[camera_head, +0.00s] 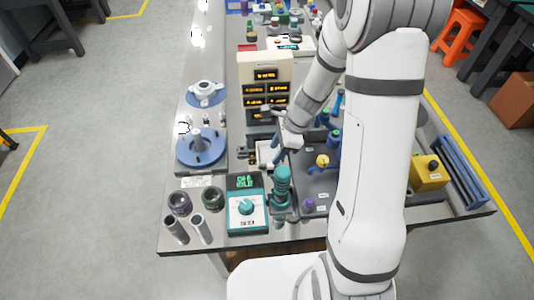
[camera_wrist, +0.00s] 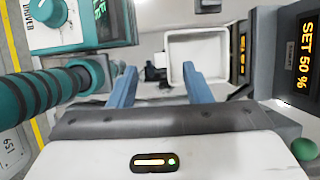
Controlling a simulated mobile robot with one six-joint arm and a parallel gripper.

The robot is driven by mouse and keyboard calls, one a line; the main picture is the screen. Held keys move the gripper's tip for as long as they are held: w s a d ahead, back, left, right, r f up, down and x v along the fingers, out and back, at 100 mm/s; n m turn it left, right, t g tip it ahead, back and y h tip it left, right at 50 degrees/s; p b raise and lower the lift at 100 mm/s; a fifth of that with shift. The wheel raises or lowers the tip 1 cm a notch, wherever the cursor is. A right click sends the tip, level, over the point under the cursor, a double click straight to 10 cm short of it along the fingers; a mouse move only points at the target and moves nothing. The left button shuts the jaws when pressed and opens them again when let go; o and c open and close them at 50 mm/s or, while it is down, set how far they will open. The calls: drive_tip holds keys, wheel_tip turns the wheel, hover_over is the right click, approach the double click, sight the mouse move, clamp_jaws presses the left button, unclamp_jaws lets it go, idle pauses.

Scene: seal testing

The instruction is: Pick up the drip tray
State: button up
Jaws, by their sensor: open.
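The drip tray looks to be the white, shallow, rectangular tray (camera_wrist: 203,50) beyond my fingertips in the wrist view. In the head view a white tray (camera_head: 264,153) shows in part beside my gripper (camera_head: 276,152), which hides some of it. In the wrist view my gripper (camera_wrist: 158,72) is open, with two blue fingers and nothing held. The right finger overlaps the tray's near left part in the picture; contact cannot be told. The left finger is left of the tray. A small black object (camera_wrist: 155,75) shows between the fingers.
A teal driver unit (camera_head: 246,208) and a teal-handled tool (camera_head: 282,186) stand near the bench's front edge. The tool's ribbed handle (camera_wrist: 38,98) is close on the left in the wrist view. A display unit (camera_wrist: 285,52) reading SET 50 % stands close on the right.

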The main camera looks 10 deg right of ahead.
sight(268, 164)
drive_tip(key=b+x, duration=0.1)
drive_tip(key=x, duration=0.6)
drive_tip(key=shift+d, duration=0.1)
drive_tip(key=shift+c, duration=0.6)
clamp_jaws()
